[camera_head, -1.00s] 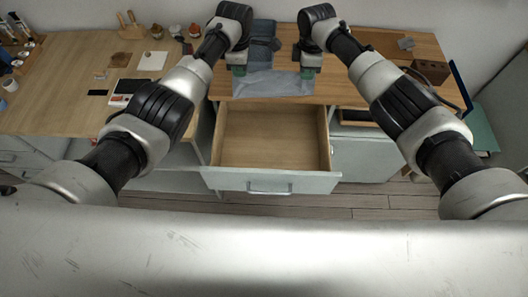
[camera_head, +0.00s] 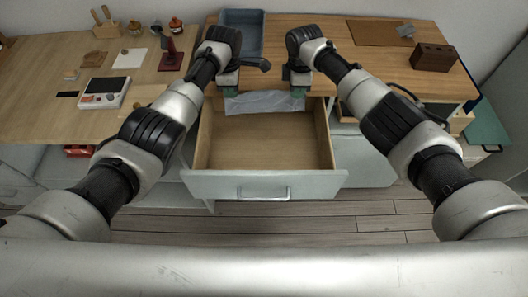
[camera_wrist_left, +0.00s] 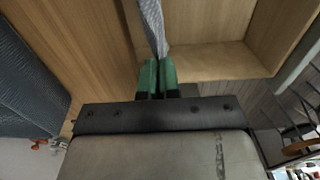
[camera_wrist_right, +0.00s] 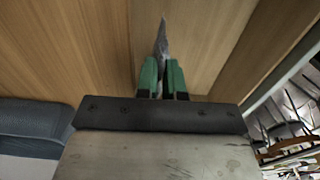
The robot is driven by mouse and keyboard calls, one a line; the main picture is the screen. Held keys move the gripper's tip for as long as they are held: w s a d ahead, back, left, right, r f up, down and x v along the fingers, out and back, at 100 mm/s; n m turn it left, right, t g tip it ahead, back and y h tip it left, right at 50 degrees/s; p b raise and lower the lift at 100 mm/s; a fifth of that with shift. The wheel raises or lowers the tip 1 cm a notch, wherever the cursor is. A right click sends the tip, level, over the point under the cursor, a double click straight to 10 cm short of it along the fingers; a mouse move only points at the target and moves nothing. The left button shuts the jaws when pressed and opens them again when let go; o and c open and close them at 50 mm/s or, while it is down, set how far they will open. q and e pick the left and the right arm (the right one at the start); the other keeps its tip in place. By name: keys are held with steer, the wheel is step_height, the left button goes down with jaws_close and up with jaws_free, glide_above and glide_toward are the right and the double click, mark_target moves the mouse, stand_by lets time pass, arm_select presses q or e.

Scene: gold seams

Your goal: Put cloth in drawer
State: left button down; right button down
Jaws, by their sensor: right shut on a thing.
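The light grey-blue cloth (camera_head: 264,102) is stretched between my two grippers above the back edge of the open drawer (camera_head: 265,184). My left gripper (camera_head: 230,92) is shut on one end of it; the left wrist view shows the cloth (camera_wrist_left: 153,24) between the green fingers (camera_wrist_left: 157,76). My right gripper (camera_head: 298,92) is shut on the other end; the right wrist view shows the cloth's tip (camera_wrist_right: 162,42) rising from its fingers (camera_wrist_right: 163,74). The drawer is pulled out and its visible inside is empty.
A blue-grey tray (camera_head: 242,32) stands behind the grippers on the wooden top. A brown block with holes (camera_head: 433,57) is at the right. A white device (camera_head: 104,92) and a red stand (camera_head: 171,55) are on the left tabletop.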

step_height(320, 180, down, 6)
steer(key=b, duration=0.5)
steer(key=shift+f, duration=0.25)
